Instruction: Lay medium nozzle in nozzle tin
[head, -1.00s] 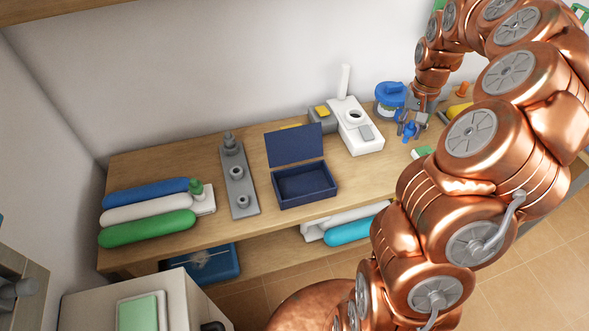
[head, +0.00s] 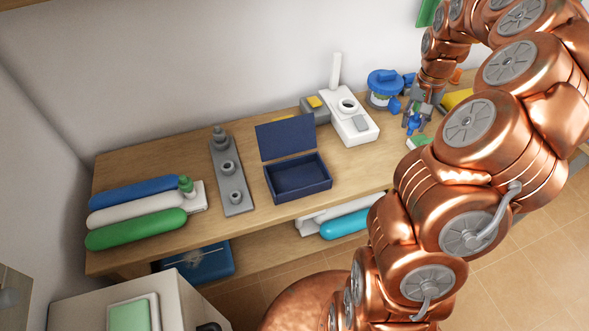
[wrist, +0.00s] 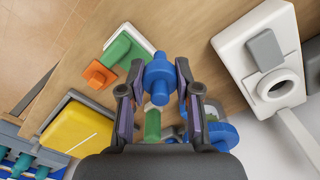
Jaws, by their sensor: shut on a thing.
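My gripper (head: 415,118) is over the right part of the workbench and is shut on a stepped blue nozzle (wrist: 158,82). In the wrist view the blue nozzle sits between the two fingers (wrist: 156,78); in the head view it shows small below the gripper (head: 414,126). Whether it is clear of the bench is hard to tell. The nozzle tin is a dark navy box (head: 300,194) with its lid (head: 286,138) standing open at the back. It stands mid-bench, well left of my gripper, and its visible inside looks empty.
A white device with an upright post (head: 350,128) stands between the tin and my gripper. A blue-lidded tub (head: 385,82) is just left of the gripper. A grey plate with fittings (head: 232,185) and several rolls (head: 135,230) lie left of the tin. Green (wrist: 118,50) and orange (wrist: 97,75) pieces lie nearby.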

